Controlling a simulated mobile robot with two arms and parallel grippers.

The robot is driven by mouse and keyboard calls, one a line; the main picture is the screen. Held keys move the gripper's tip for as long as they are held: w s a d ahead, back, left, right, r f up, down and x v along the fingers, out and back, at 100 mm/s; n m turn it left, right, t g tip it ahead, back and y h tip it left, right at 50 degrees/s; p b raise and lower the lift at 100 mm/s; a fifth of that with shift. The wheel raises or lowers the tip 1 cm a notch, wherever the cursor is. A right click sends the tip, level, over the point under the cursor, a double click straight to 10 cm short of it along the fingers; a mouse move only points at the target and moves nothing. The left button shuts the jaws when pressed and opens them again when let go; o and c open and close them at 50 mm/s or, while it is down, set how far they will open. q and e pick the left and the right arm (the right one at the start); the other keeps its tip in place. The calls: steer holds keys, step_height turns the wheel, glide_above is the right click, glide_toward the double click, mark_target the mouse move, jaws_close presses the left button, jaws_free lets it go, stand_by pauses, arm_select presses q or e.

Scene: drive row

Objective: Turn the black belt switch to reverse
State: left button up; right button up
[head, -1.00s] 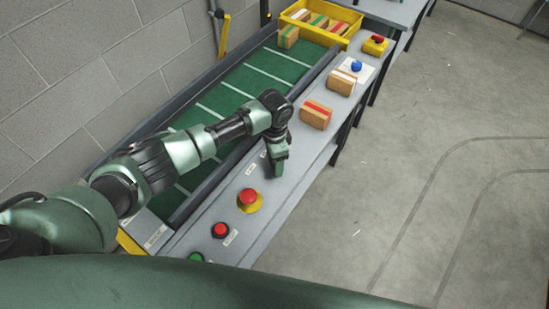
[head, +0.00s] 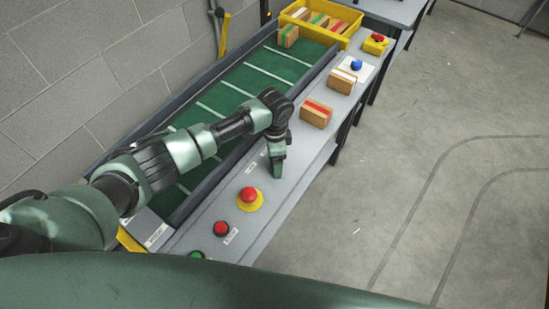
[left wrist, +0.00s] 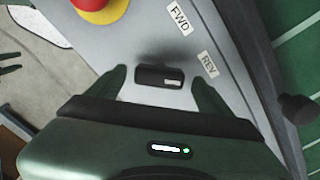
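The black belt switch (left wrist: 150,76) shows in the left wrist view as a dark bar-shaped knob with a white mark near its right end. Labels FWD (left wrist: 180,18) and REV (left wrist: 208,64) are on the grey panel beyond it, REV closer to the marked end. My left gripper (left wrist: 160,84) is open, one finger on each side of the knob, with a visible gap on both sides. In the head view my left gripper (head: 278,168) points down at the panel and hides the switch. Two dark fingers, apparently my right gripper (left wrist: 12,63), show apart at the wrist view's left edge.
A red mushroom button on a yellow base (head: 250,198), a red button (head: 221,229) and a green button (head: 196,255) are on the near panel. Boxes (head: 316,113) stand farther along. The green belt (head: 225,98) runs behind; a yellow bin (head: 336,37) stands at its far end.

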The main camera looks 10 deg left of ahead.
arm_select(q)
steer(key=shift+r, duration=0.1)
step_height(320, 180, up, 8)
steer(key=shift+f+b, duration=0.2)
steer(key=shift+b, duration=0.5)
stand_by(0.3)
